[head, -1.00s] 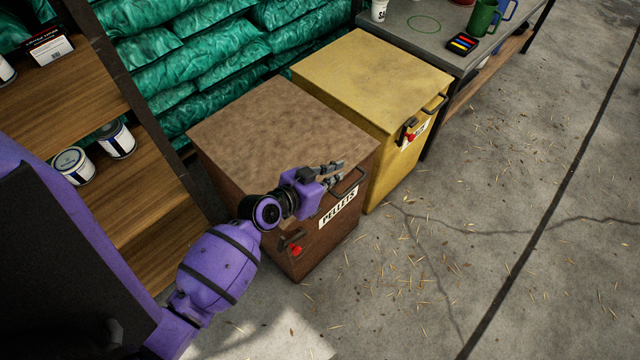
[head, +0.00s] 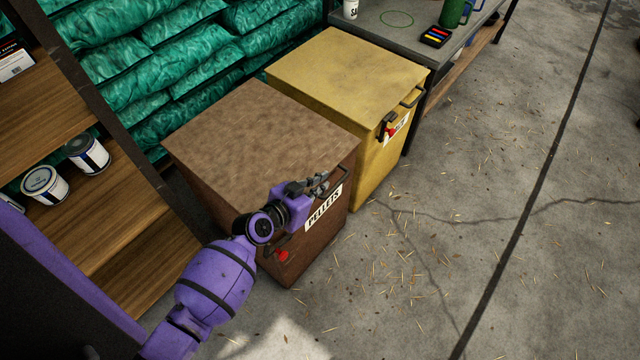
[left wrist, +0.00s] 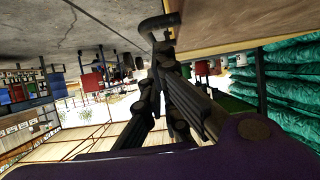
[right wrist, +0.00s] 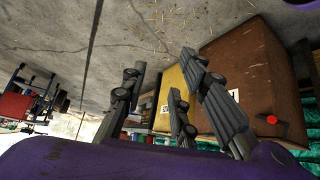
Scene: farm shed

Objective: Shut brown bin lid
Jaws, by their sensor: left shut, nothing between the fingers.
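The brown bin (head: 310,245), labelled PELLETS, stands on the floor. Its brown lid (head: 250,135) lies flat on top and looks closed, with no gap that I can see. A dark handle (head: 346,170) is at its front edge; a dark bar-like handle (left wrist: 158,24) shows by the fingertips in the left wrist view. My left gripper (head: 322,183) is shut and empty at the lid's front edge, close to the handle; I cannot tell whether it touches. My right gripper (right wrist: 160,75) is open and empty. The brown bin also shows in the right wrist view (right wrist: 245,75).
A yellow bin (head: 350,75) stands right beside the brown one. A red latch (head: 283,256) is on the brown bin's front. A wooden shelf with cans (head: 90,154) is at left, green sacks (head: 200,70) behind, a grey table (head: 405,22) beyond.

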